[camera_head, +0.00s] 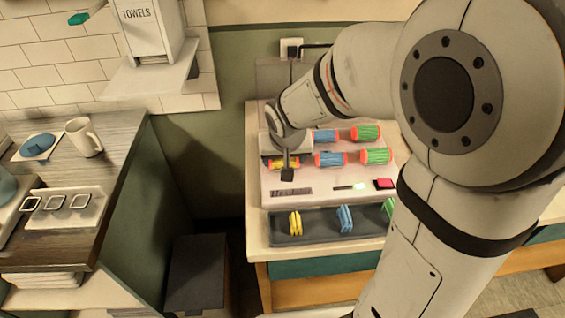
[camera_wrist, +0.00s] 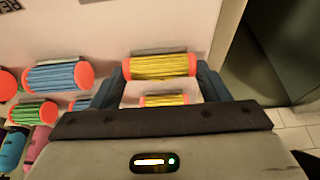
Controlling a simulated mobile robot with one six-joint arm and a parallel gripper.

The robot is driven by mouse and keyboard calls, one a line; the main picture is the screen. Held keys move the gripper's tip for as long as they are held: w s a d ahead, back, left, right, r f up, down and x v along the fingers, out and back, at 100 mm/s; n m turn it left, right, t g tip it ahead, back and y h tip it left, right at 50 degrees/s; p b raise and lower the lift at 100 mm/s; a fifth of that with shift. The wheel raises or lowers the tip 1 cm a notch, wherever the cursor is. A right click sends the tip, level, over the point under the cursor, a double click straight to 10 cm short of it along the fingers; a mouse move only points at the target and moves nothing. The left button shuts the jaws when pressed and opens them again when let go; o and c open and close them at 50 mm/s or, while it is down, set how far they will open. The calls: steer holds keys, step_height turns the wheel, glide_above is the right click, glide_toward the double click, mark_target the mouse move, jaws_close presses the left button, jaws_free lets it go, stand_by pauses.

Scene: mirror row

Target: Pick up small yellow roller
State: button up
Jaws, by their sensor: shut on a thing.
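My gripper (camera_wrist: 161,68) is shut on a yellow roller (camera_wrist: 160,66) with orange ends. A fingertip meets each end, and the roller lies level between them. In the head view this yellow roller (camera_head: 277,163) is partly hidden behind my gripper (camera_head: 287,172). A second yellow roller (camera_wrist: 163,99) with orange ends shows between the fingers, closer to the palm in the wrist view. It looks smaller than the held one and has gaps on both sides. I cannot tell whether the held roller is clear of its support.
Blue rollers (camera_head: 331,159) and green rollers (camera_head: 376,156) stand right of my gripper in two rows. A counter with a mug (camera_head: 83,137) is at left.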

steer(key=c, duration=0.3)
step_height(320, 180, up, 10)
steer(key=shift+p, duration=0.35)
steer(key=shift+s, duration=0.1)
